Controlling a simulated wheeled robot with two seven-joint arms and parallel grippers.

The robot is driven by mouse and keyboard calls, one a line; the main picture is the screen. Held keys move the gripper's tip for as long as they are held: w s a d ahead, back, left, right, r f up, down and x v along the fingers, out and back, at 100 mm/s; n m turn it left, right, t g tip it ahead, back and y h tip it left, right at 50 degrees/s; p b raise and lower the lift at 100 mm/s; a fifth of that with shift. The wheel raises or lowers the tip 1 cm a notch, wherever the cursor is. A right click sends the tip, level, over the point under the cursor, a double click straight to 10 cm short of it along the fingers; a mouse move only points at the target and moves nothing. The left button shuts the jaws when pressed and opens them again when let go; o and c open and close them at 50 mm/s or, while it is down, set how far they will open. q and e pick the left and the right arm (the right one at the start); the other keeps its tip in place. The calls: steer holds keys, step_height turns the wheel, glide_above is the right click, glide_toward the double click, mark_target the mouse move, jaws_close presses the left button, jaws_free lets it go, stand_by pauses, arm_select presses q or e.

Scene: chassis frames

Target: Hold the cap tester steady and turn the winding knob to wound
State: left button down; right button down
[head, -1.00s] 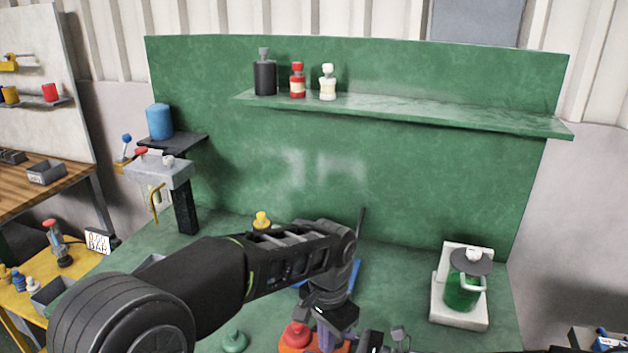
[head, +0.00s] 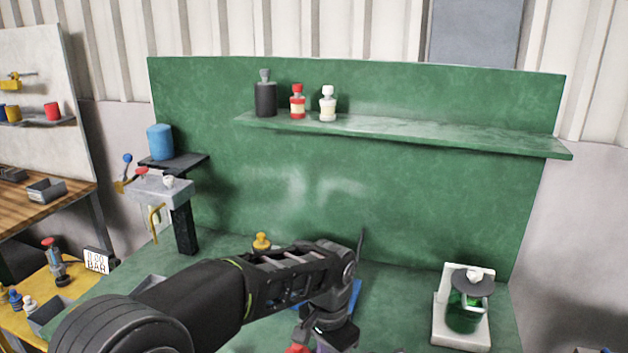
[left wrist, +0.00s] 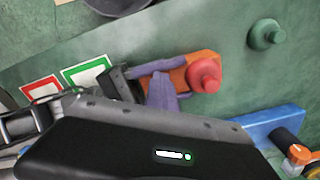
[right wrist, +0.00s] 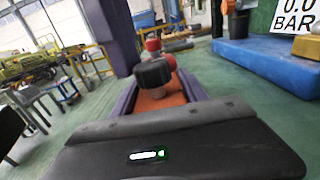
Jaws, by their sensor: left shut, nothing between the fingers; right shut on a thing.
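The cap tester is an orange body (left wrist: 205,62) with a red knob (left wrist: 206,76) in the left wrist view. In the right wrist view, its orange body (right wrist: 160,100) lies between my right gripper's purple fingers (right wrist: 160,92), which are shut on it. A dark ribbed knob (right wrist: 153,72) stands on it, with red parts behind. In the head view only the red knob (head: 297,349) shows at the bottom edge. My left gripper (left wrist: 163,82) is shut and empty, its purple fingertips close beside the tester; I cannot tell whether they touch.
A blue block (left wrist: 268,128) lies near the tester, with a green knob (left wrist: 265,34) on the bench. A white stand (head: 462,333) with a green jar is at right. A grey fixture (head: 160,190) stands at left. A shelf (head: 400,133) holds several bottles.

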arm_select(q)
steer(key=shift+w+a+r, duration=0.1)
steer(key=shift+w+a, duration=0.05)
steer(key=shift+w, duration=0.2)
arm_select(e)
steer(key=shift+s+a, duration=0.1)
arm_select(q)
steer(key=shift+s+a, duration=0.1)
steer(key=shift+a, duration=0.05)
steer(key=shift+s+a, duration=0.2)
stand_by(0.4)
step_height(320, 180, up, 6)
steer(key=shift+f, duration=0.1)
stand_by(0.5)
